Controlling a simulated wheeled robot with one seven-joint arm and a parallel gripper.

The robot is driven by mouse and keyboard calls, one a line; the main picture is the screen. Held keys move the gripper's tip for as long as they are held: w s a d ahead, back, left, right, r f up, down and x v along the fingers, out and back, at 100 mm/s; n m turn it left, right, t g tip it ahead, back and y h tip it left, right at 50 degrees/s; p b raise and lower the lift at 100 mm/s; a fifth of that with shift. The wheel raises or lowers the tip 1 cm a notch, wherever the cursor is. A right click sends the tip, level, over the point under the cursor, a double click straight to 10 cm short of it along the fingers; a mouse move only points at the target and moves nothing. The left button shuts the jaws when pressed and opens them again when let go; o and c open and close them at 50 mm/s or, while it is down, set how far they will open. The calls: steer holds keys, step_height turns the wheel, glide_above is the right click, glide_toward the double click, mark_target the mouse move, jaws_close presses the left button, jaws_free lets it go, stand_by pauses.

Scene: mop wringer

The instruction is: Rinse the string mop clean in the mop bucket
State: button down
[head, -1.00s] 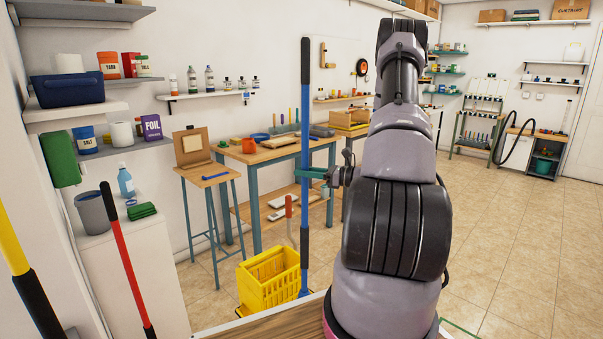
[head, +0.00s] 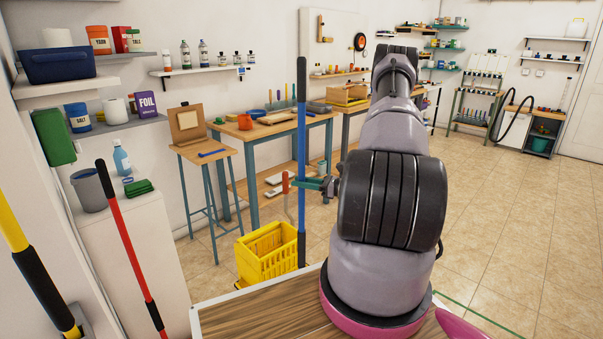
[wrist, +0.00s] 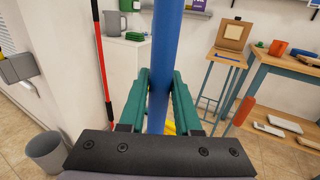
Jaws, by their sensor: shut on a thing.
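My gripper (head: 308,184) has teal fingers shut around the blue mop handle (head: 302,135), which stands nearly upright with a black upper end. In the wrist view the handle (wrist: 165,45) passes between the fingers (wrist: 159,88). The yellow mop bucket with its wringer (head: 268,255) stands on the floor, just left of the handle's lower part. A lever with a red grip (head: 285,182) rises behind it. The mop's string head is hidden, so I cannot tell whether it is inside the bucket.
A wood-topped surface (head: 255,312) lies in front, below my arm. A red pole (head: 127,240) and a yellow pole (head: 35,270) lean at the left. A small stool table (head: 205,150) and a workbench (head: 270,130) stand behind the bucket. Tiled floor (head: 500,210) is open at right.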

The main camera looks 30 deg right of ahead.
mark_target(301, 217)
step_height(301, 217, down, 14)
steer(key=shift+f, duration=0.2)
stand_by(0.6)
steer(key=shift+a, duration=0.1)
stand_by(1.7)
steer(key=shift+s+a+r, duration=0.15)
steer(key=shift+s+a, duration=0.05)
steer(key=shift+a, duration=0.5)
steer(key=shift+s+a+r, duration=0.15)
steer(key=shift+s+a, duration=0.1)
steer(key=shift+a, duration=0.45)
steer(key=shift+s+a+r, duration=0.15)
steer(key=shift+s+a, duration=0.05)
steer(key=shift+a, duration=0.5)
steer(key=w+d, duration=0.2)
steer(key=d, duration=0.6)
steer(key=shift+w+d, duration=0.3)
steer(key=shift+d, duration=0.05)
steer(key=shift+a, duration=0.1)
